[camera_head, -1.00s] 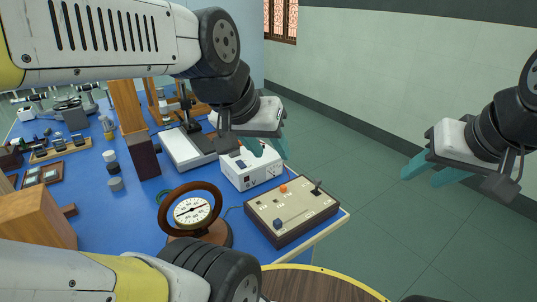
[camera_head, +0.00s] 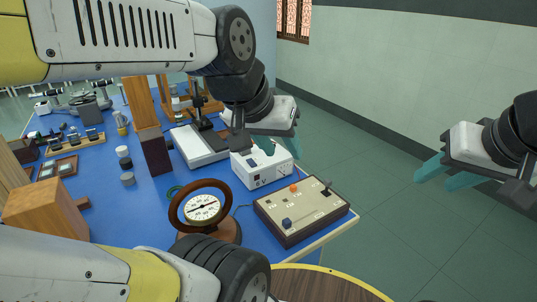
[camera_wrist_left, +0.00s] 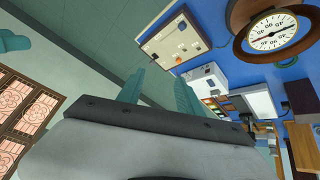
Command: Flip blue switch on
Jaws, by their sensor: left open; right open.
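A beige control box (camera_head: 268,207) with dark sides sits at the right front corner of the blue bench. The blue switch (camera_head: 287,223) is a small blue block on its near left part. The box also shows in the left wrist view (camera_wrist_left: 157,42), beyond the fingers. My left gripper (camera_head: 282,148) is open and empty, above and behind the box, in front of a white instrument. Its open teal fingers show in the left wrist view (camera_wrist_left: 159,88). My right gripper (camera_head: 434,180) is open and empty, over the floor right of the bench.
An orange knob (camera_head: 294,188) and a black lever (camera_head: 327,187) are also on the box. A round dial gauge (camera_head: 202,208) in a brown ring stands to its left. The white instrument (camera_head: 262,168) is behind it. Free floor (camera_head: 400,240) lies to the right.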

